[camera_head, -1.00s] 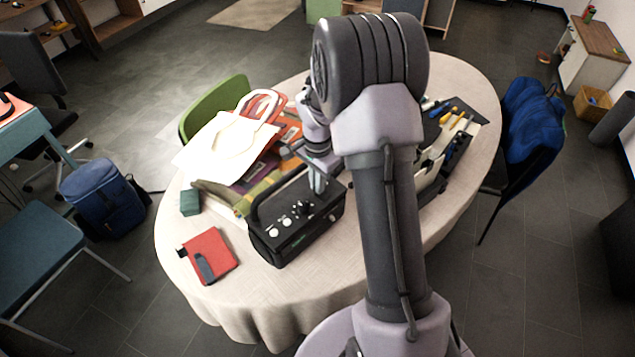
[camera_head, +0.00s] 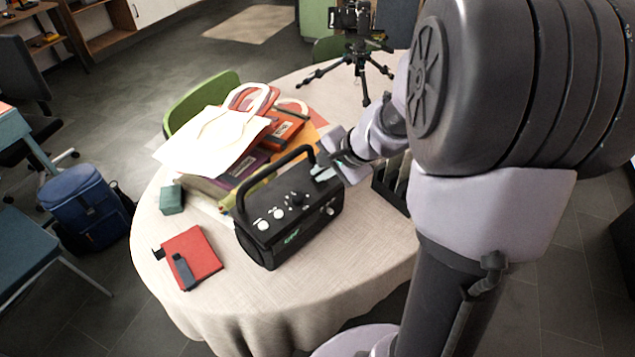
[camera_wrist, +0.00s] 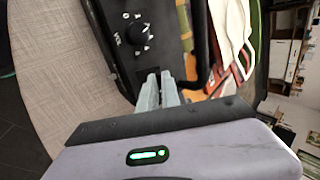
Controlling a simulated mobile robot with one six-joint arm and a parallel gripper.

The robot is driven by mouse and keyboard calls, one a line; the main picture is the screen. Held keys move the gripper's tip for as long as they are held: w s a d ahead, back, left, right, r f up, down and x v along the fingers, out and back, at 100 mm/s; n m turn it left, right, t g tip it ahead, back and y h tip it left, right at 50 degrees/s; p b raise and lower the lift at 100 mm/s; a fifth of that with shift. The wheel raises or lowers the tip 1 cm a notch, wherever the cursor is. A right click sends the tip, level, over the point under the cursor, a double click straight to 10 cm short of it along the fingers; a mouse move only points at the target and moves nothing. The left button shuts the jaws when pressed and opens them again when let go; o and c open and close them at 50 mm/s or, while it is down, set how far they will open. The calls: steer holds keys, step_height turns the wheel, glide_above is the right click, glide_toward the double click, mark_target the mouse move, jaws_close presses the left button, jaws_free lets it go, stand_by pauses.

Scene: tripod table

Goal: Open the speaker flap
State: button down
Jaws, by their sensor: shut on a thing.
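The black speaker (camera_head: 290,217) stands on the round table, with knobs on its top and a carry handle (camera_head: 275,167) arching over it. Its top also shows in the wrist view (camera_wrist: 118,38), with a knob and printed marks. My gripper (camera_head: 322,173) is at the right end of the speaker's top, coming in from the right and tilted. In the wrist view, my gripper's pale fingertips (camera_wrist: 158,88) are close together at a dark panel (camera_wrist: 148,73) by the speaker's edge. They are shut on this part, which appears to be the speaker flap; the grip itself is mostly hidden.
Books and bags (camera_head: 255,155) with white paper (camera_head: 212,140) lie behind the speaker. A red notebook (camera_head: 198,255) and a small green box (camera_head: 172,200) lie left of it. A tripod (camera_head: 357,50) stands at the back. The table's front (camera_head: 300,290) is clear.

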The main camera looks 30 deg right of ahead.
steer(key=t, duration=0.1)
steer(key=s+t+y, duration=0.1)
steer(key=shift+s+d+t, duration=0.25)
steer(key=shift+t, duration=0.05)
steer(key=shift+s+d+f+t+y, duration=0.1)
steer(key=shift+s+f+t+y, duration=0.3)
steer(key=shift+t, duration=0.95)
steer(key=shift+s+d+f+t+y, duration=0.15)
steer(key=shift+s+t+y, duration=0.35)
steer(key=shift+t, duration=0.8)
steer(key=shift+s+d+f+t+y, duration=0.1)
steer(key=shift+s+f+t+y, duration=0.15)
steer(key=shift+s+t, duration=0.75)
steer(key=shift+w+t, duration=0.3)
steer(key=shift+t, duration=0.15)
steer(key=c, duration=1.6)
jaws_free()
steer(key=shift+w+a, duration=0.1)
steer(key=shift+o, duration=0.2)
